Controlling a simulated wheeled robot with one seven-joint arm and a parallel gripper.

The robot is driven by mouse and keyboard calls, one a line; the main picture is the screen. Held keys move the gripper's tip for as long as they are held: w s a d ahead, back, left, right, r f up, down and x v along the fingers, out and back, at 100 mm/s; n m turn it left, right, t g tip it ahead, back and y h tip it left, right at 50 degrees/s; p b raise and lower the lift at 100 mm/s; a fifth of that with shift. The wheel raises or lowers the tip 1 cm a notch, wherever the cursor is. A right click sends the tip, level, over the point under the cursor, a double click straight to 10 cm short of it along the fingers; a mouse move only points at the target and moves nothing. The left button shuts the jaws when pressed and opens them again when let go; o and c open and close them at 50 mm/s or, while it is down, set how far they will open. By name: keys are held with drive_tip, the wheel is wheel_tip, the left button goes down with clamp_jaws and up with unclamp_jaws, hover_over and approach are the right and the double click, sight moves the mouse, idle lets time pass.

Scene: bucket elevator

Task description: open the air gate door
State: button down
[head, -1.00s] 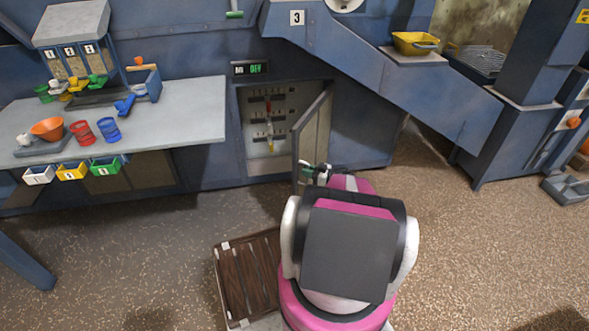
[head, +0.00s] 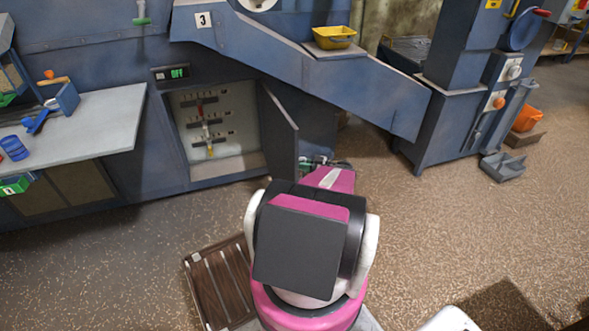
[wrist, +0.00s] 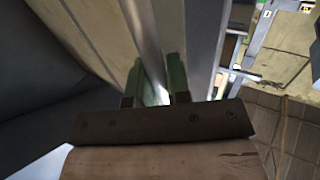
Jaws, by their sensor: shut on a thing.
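The air gate door (head: 280,132) is a blue-grey panel in the head view, hinged at the right side of a lit recess (head: 238,165). It stands wide open, swung out to the right. My gripper (head: 312,163) is beside the door's lower free edge, partly hidden by my pink arm. In the wrist view, the green fingers of my gripper (wrist: 156,84) are shut on the door's edge (wrist: 142,35), one finger on each side. The door's lower part is partly hidden in the head view.
Inside the recess are rows of sliders (head: 205,122). A sloped blue chute (head: 330,75) runs above and right of the door. A grey table (head: 95,125) stands left; a brown slatted crate (head: 222,282) lies near my base.

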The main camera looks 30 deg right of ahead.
drive_tip(key=shift+s+d, duration=0.1)
drive_tip(key=shift+d, duration=0.8)
drive_tip(key=c, duration=1.1)
unclamp_jaws()
drive_tip(key=shift+d, duration=0.1)
drive_tip(key=v, duration=1)
drive_tip(key=shift+s+d, duration=0.25)
drive_tip(key=shift+s, duration=0.05)
